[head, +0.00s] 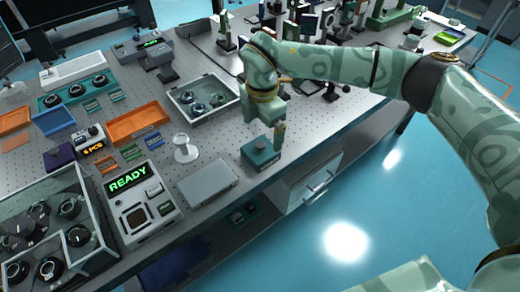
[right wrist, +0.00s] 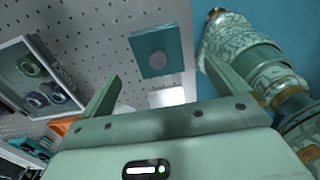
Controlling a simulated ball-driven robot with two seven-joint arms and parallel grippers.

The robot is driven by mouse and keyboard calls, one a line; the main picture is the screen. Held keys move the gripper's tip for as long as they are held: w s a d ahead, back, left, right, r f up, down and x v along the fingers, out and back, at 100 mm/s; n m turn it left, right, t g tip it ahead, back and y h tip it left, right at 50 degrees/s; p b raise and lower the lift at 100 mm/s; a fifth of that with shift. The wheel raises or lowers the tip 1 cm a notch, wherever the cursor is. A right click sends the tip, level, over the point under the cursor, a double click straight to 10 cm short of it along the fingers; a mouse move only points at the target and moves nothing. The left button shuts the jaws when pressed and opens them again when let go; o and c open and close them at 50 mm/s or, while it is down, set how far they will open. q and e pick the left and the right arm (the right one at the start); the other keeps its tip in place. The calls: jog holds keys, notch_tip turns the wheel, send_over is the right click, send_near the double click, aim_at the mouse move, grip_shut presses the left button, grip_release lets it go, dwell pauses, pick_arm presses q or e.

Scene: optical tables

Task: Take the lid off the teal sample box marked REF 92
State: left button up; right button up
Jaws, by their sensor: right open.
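A small teal box (head: 260,155) with a dark round knob on top stands near the front edge of the perforated table. Its label is too small to read. In the right wrist view the teal top (right wrist: 174,42) and its grey knob (right wrist: 157,60) show beyond the fingertips, roughly between them. My right gripper (head: 279,132) is just above and beside the box in the head view. In the right wrist view its fingers (right wrist: 160,82) are apart, with nothing between them. My left gripper is not in view.
A grey flat case (head: 208,184) and a white spool-like stand (head: 185,150) are left of the box. A clear-walled tray of round parts (head: 203,98) lies behind. A device reading READY (head: 140,200) is further left. The table's front edge is close to the box.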

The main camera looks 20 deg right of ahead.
aim_at(260, 144)
jog(key=f, duration=0.3)
jog(key=f+b, duration=0.1)
jog(key=f, duration=0.2)
jog(key=shift+w+a+b, duration=0.1)
jog(key=shift+a+b, duration=0.1)
jog(key=shift+b, duration=0.1)
jog(key=shift+r, duration=0.1)
jog(key=c, duration=1.1)
